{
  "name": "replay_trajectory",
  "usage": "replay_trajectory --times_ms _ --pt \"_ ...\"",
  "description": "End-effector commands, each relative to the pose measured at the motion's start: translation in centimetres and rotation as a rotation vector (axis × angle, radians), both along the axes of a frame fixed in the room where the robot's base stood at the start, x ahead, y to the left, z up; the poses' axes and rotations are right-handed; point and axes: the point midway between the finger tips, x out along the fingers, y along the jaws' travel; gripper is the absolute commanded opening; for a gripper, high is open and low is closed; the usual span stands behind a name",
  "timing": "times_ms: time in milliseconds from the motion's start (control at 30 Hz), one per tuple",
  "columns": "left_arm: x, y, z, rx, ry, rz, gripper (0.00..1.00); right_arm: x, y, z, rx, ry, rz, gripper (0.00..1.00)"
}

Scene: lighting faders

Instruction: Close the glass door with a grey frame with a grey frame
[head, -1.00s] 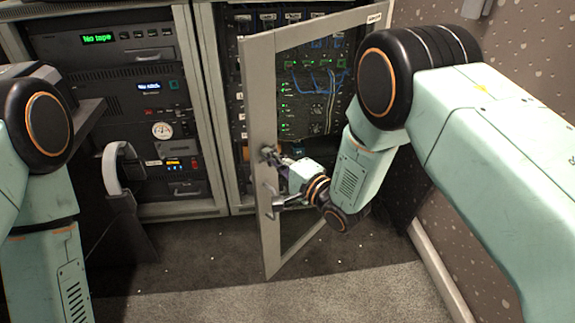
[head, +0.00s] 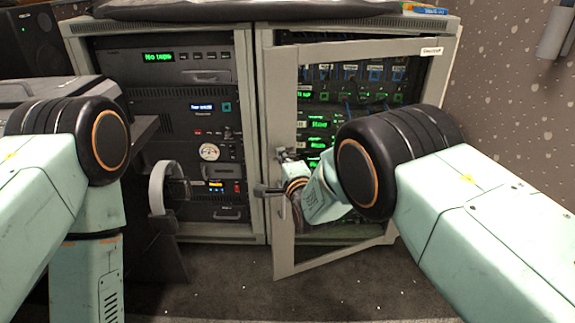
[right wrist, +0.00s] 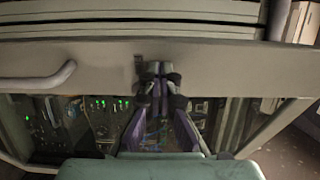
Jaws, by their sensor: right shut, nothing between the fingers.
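The glass door with a grey frame (head: 285,245) is hinged at the right side of the right rack and stands partly open. Its free left edge is out in front of the cabinet. My right gripper (head: 284,155) is at the left stile of the door, above the door handle (head: 267,190). In the right wrist view the shut, empty fingers (right wrist: 155,72) reach the door's frame bar (right wrist: 210,62), seeming to touch it, with the handle (right wrist: 45,80) to the left. My left gripper is not in view; only my left arm shows.
The left rack (head: 165,130) holds units with lit displays. Lit equipment (head: 318,122) fills the right rack behind the glass. A curved grey handle-like part (head: 160,190) stands at left. A speckled wall (head: 515,110) is at right. The floor in front (head: 350,285) is clear.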

Motion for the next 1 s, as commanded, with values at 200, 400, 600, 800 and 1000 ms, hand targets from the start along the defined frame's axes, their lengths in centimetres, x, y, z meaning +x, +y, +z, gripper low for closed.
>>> replay_trajectory --times_ms 200,400,600,800,1000 --pt "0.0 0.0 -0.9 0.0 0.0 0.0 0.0 2.2 0.9 -0.2 0.002 -0.002 -0.003 0.0" --pt "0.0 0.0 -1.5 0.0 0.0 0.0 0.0 4.0 1.5 -0.1 0.002 -0.003 -0.002 0.0" --pt "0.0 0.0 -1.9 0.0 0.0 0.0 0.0 5.3 1.9 -0.1 0.0 -0.001 -0.001 0.0" --pt "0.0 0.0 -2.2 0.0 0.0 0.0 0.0 6.2 2.2 -0.1 0.0 -0.001 -0.001 0.0" --pt "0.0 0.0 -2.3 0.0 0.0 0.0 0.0 6.7 2.4 0.0 -0.001 -0.001 -0.001 0.0"
